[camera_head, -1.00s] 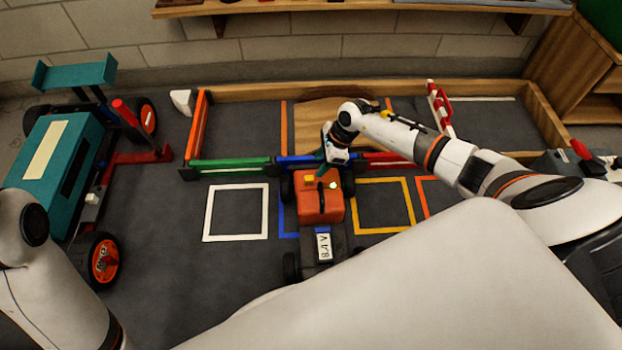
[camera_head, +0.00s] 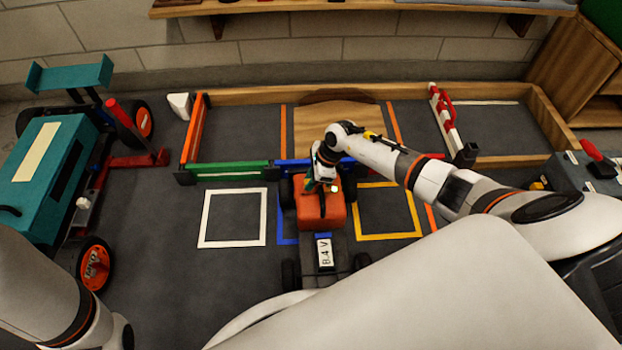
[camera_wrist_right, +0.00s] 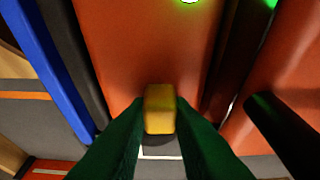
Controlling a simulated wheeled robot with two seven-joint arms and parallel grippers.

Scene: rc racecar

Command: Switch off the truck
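The truck (camera_head: 321,214) is orange with dark wheels and stands in the middle of the floor in the head view, with a plate reading 8.4 V at its near end. A small light (camera_head: 334,188) shows on its top, pale and greenish. My right gripper (camera_head: 312,186) is at the far left part of the truck's top. In the right wrist view its green fingers (camera_wrist_right: 160,112) lie against both sides of a yellow switch block (camera_wrist_right: 160,108) on the orange body. In the head view the gripper hides this switch. Only my left arm shows at lower left; its gripper is out of view.
A teal car (camera_head: 48,165) stands at left. A green barrier (camera_head: 228,170) and a blue barrier lie just behind the truck. A wooden ramp (camera_head: 336,118) is further back. White (camera_head: 234,242) and yellow (camera_head: 388,237) floor squares beside the truck are empty.

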